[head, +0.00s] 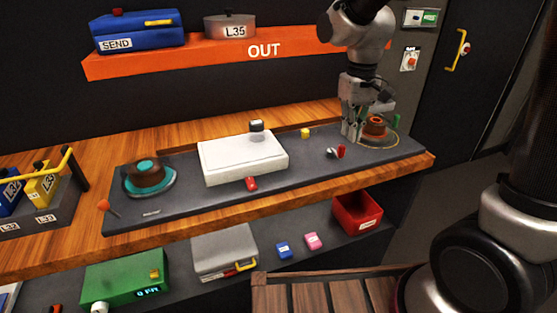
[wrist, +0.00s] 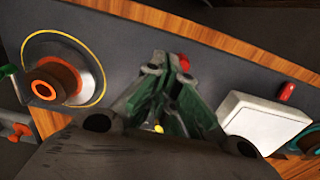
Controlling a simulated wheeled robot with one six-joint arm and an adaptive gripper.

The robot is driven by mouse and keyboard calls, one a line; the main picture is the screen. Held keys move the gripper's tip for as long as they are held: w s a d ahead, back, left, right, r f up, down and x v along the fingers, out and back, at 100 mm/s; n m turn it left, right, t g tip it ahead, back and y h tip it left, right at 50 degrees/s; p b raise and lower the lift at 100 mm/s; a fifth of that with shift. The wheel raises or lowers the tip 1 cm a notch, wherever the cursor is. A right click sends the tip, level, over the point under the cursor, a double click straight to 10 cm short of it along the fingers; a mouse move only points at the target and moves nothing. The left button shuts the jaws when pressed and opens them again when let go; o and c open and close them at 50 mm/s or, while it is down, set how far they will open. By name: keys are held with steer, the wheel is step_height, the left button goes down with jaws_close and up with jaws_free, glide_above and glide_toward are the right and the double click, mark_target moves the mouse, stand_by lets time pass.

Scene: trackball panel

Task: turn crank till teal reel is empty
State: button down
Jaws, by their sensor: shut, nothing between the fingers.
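The teal reel (head: 148,174) sits at the left end of the dark panel (head: 310,165), with a dark brown winding around its teal hub. Its teal edge shows at the far right of the wrist view (wrist: 311,144). An orange reel (head: 375,127) with a brown body sits at the panel's right end, inside a yellow ring; it also shows in the wrist view (wrist: 52,80). My gripper (head: 350,138) is shut and empty, pointing down just left of the orange reel; its fingertips (wrist: 161,62) meet in the wrist view. I cannot make out a crank for certain.
A white box (head: 243,157) stands mid-panel with a red part (head: 251,184) before it. An orange-tipped lever (head: 103,205) is at the panel's left corner. An orange shelf (head: 190,55) hangs above.

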mark_target(344, 148)
steer(key=shift+f, duration=2.35)
steer(key=shift+s+a, duration=0.1)
steer(key=shift+s+a, duration=0.2)
steer(key=shift+s, duration=0.05)
steer(key=shift+a, duration=0.1)
steer(key=shift+s+a, duration=0.25)
steer(key=shift+a, duration=0.1)
